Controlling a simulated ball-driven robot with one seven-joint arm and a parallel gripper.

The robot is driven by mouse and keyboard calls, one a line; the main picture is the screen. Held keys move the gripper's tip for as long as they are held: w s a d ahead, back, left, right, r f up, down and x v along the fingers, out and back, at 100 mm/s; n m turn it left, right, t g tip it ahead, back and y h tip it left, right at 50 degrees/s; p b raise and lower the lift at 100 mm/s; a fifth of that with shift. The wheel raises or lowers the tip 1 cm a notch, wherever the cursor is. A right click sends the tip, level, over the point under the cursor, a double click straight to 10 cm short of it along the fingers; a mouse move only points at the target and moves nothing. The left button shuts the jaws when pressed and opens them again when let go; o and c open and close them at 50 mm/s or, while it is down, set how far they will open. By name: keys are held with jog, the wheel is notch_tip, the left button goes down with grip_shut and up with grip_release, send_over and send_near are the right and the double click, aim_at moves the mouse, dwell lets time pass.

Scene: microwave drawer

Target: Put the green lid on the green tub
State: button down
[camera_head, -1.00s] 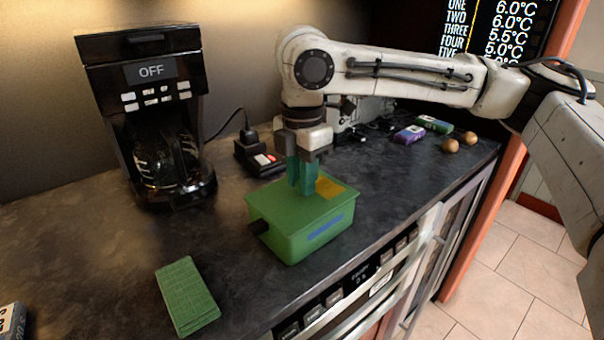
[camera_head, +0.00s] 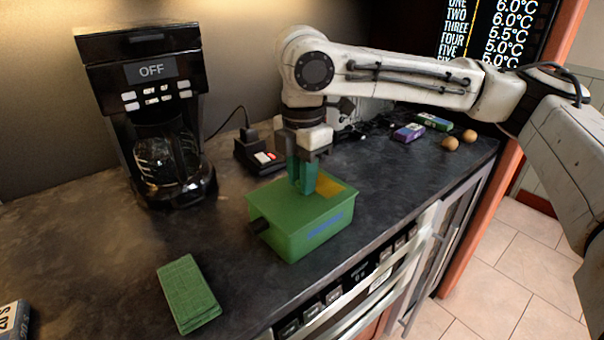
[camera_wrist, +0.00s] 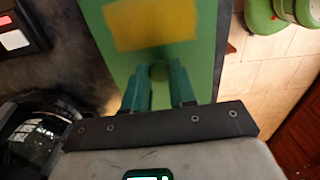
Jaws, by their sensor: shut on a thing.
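The green tub (camera_head: 300,235) stands on the dark counter, with a blue mark on its front side and a dark knob on its left end. The green lid (camera_head: 275,203), with a yellow patch, lies over the tub's top and looks level with the rim. Whether it is fully seated, I cannot tell. My gripper (camera_head: 303,188) points straight down at the middle of the lid. In the wrist view its teal fingers (camera_wrist: 158,82) are shut on a small green knob on the lid (camera_wrist: 118,50). The fingers partly hide the knob.
A black coffee maker (camera_head: 150,120) stands at the back left. A green block (camera_head: 187,292) lies at the front left. A dark device (camera_head: 258,155) with a plug is behind the tub. Small boxes (camera_head: 408,133) and two brown round things (camera_head: 450,143) are at the right.

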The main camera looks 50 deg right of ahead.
jog(key=c, duration=0.8)
grip_release()
jog(key=shift+c, duration=0.2)
jog(key=shift+o, duration=0.3)
jog(key=o, duration=0.4)
jog(key=shift+r+p, duration=3.5)
jog(key=shift+p, duration=0.2)
